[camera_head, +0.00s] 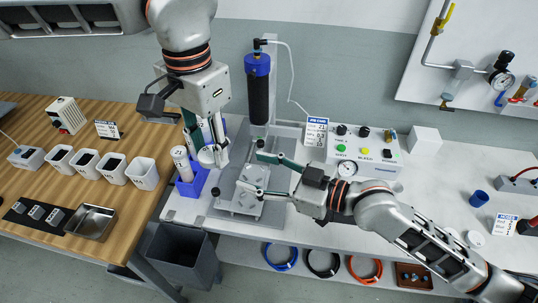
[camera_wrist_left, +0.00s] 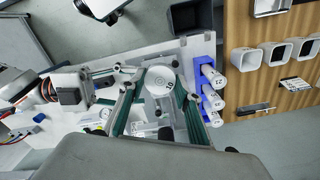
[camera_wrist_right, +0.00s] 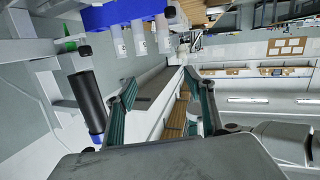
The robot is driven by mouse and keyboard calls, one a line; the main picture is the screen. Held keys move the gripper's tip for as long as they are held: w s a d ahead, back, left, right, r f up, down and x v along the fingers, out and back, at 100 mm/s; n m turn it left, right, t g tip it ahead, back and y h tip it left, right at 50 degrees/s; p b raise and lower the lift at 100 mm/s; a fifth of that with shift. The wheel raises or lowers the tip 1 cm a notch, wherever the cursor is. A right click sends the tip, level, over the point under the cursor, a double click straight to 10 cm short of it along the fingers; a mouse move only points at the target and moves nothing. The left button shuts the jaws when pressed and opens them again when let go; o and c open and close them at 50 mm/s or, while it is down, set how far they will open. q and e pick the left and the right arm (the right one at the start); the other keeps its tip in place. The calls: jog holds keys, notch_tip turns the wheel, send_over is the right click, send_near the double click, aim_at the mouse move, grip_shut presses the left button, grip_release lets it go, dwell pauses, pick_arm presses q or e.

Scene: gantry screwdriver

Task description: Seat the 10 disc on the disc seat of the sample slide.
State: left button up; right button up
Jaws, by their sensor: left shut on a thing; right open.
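My left gripper (camera_head: 210,157) is shut on a pale round disc (camera_wrist_left: 158,80), held by its edges between the two green fingers. The disc's mark is too small to read. It hangs above the bench, left of the fixture. My right gripper (camera_head: 256,170) is open, its fingers spread over the grey fixture with the sample slide (camera_head: 247,202). The jaws look empty in the right wrist view (camera_wrist_right: 160,80). The disc seat is partly hidden by the fingers; I cannot tell whether they touch the slide.
A blue rack (camera_head: 190,187) with white labelled cylinders stands left of the fixture. A button box (camera_head: 362,150) stands to the right. A dark bin (camera_head: 182,255) is below the bench's left edge.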

aim_at(208, 154)
jog(key=s+d+r+n+g+y, duration=0.2)
jog(key=s+r+g, duration=0.3)
jog(key=r, duration=0.6)
jog(key=shift+t, duration=0.3)
jog(key=x, duration=1.2)
jog(key=shift+s+f, duration=0.15)
jog(key=shift+s, duration=0.15)
jog(key=c, duration=1.2)
jog(key=o, duration=1.2)
